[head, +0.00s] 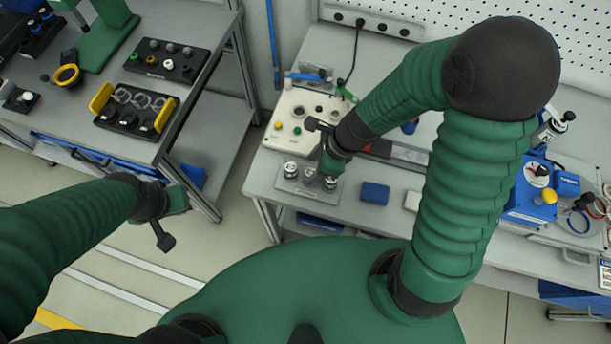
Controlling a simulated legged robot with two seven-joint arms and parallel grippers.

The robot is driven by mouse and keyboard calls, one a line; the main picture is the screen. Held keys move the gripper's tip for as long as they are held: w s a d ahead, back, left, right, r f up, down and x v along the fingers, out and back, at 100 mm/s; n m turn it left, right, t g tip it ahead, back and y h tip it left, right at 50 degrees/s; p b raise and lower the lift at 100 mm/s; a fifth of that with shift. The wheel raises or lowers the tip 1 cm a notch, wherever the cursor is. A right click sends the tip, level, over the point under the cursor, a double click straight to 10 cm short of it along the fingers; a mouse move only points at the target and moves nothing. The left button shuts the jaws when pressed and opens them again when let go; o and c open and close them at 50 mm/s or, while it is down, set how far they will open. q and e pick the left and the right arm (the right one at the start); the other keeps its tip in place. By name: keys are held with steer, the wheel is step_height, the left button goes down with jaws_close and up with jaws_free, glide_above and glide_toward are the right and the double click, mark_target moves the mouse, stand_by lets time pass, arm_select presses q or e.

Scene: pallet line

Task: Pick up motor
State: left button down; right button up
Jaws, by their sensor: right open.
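Small silver cylindrical parts, which look like motors (290,170), stand in a row on a grey metal plate (293,186) near the front left of the right-hand bench. My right gripper (328,172) is open and reaches down over the right end of this row. It partly covers the parts there, and I cannot tell whether it touches them. My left gripper (178,215) hangs over the floor between the benches, away from the parts. Its fingers are too unclear to tell open from shut.
A white control box (284,128) with buttons stands behind the plate. A dark blue block (374,193) lies to its right, with clear bench between. A blue device (530,200) stands farther right. The left bench holds a black tray (135,112) with yellow handles.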

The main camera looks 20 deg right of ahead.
mark_target(312, 172)
step_height(312, 172, down, 3)
steer(key=shift+s+d+f+b, duration=0.1)
steer(key=shift+b, duration=0.45)
steer(key=shift+d+f, duration=0.1)
steer(key=shift+f, duration=0.05)
steer(key=shift+w+a, duration=0.2)
steer(key=shift+a, duration=0.3)
steer(key=shift+c, duration=0.9)
steer(key=shift+a, duration=0.35)
steer(key=c, duration=0.5)
steer(key=shift+c, duration=1.2)
steer(key=shift+d, duration=0.2)
steer(key=shift+c, duration=1.2)
steer(key=shift+d, duration=0.3)
jaws_close()
arm_select(q)
steer(key=shift+s+d+f, duration=0.2)
steer(key=shift+d+f, duration=0.35)
steer(key=shift+d, duration=0.15)
